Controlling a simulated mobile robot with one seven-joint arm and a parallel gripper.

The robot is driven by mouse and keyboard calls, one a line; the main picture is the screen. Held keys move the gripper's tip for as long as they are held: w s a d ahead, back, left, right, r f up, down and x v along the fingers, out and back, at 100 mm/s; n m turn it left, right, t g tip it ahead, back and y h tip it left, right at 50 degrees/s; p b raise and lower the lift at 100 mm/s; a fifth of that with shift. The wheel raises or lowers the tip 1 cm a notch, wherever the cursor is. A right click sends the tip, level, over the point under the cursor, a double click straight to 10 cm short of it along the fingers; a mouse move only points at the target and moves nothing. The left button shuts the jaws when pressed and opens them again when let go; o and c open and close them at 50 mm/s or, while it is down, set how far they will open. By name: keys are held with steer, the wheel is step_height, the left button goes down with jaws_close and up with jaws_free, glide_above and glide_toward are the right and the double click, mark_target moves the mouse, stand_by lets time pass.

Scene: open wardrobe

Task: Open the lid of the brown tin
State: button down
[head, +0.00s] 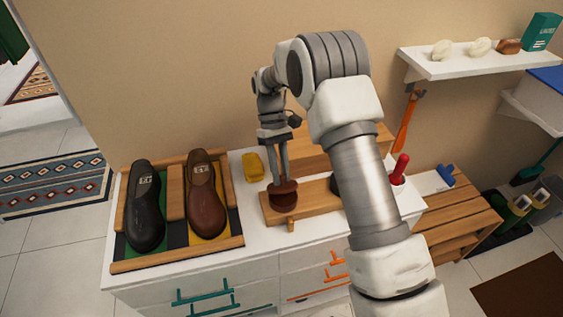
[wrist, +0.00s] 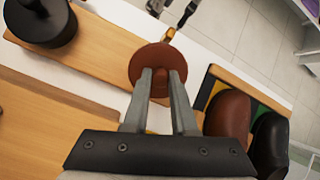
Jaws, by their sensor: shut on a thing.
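The brown tin (head: 283,201) stands on a wooden board (head: 311,203) on the white cabinet top. Its round reddish-brown lid (wrist: 150,57) has a small knob between my fingertips. My gripper (head: 283,178) points down from above and is shut on the lid. In the wrist view, my gripper (wrist: 161,76) reaches the lid's near part, and the lid hides the tin below. In the head view, the lid looks slightly tilted over the darker tin body. I cannot tell whether it is fully apart from the tin.
A black tin (wrist: 40,22) stands on the same board, mostly hidden by my arm in the head view. A tray (head: 178,263) with a black shoe (head: 146,215) and a brown shoe (head: 206,205) lies left. A yellow cloth-like item (head: 252,166) is behind.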

steer(key=shift+w+a+r+g+h+p, duration=0.2)
steer(key=shift+w+g+p, duration=0.2)
steer(key=shift+g+p, duration=0.45)
steer(key=shift+w+a+r+g+h+p, duration=0.15)
steer(key=shift+w+g+p, duration=0.3)
steer(key=shift+p, duration=0.75)
steer(key=shift+d+p, duration=0.1)
steer(key=shift+p, duration=0.25)
steer(key=g+p, duration=0.1)
steer(key=p, duration=0.1)
steer(key=shift+w+h+p, duration=0.25)
steer(key=shift+p, duration=0.1)
steer(key=shift+w+f+g+p, duration=0.1)
steer(key=shift+f+g+p, duration=0.25)
steer(key=shift+p, duration=0.35)
steer(key=shift+r, duration=0.1)
steer(key=c, duration=0.7)
jaws_free()
steer(key=shift+r, duration=0.1)
steer(key=s+d+r, duration=0.1)
steer(key=d+r, duration=0.6)
steer(key=s+d+r, duration=0.1)
steer(key=d+r, duration=0.2)
steer(key=d, duration=0.1)
steer(key=shift+s+d+r, duration=0.1)
steer(key=shift+s+r, duration=0.25)
steer(key=shift+r, duration=0.05)
